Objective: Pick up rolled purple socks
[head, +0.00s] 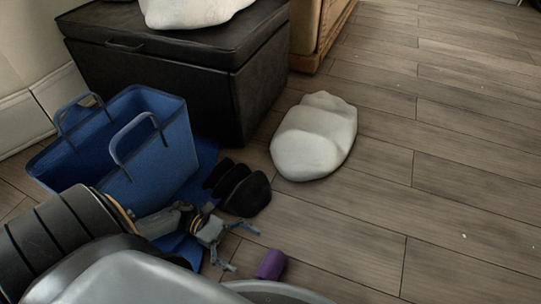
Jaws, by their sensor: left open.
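The rolled purple socks (271,265) lie on the wooden floor at the bottom middle of the head view, as a small purple roll. My left gripper (240,248) is just to the left of the socks, its two fingers spread and pointing right toward them. It is open with nothing between its fingers, and a small gap shows between it and the socks. My right gripper does not show.
A blue tote bag (152,158) stands at the left, with black rounded items (248,195) beside it. A black chest (190,92) stands behind. A white cushion-like object (316,137) lies on the floor. The floor (445,190) at right is clear.

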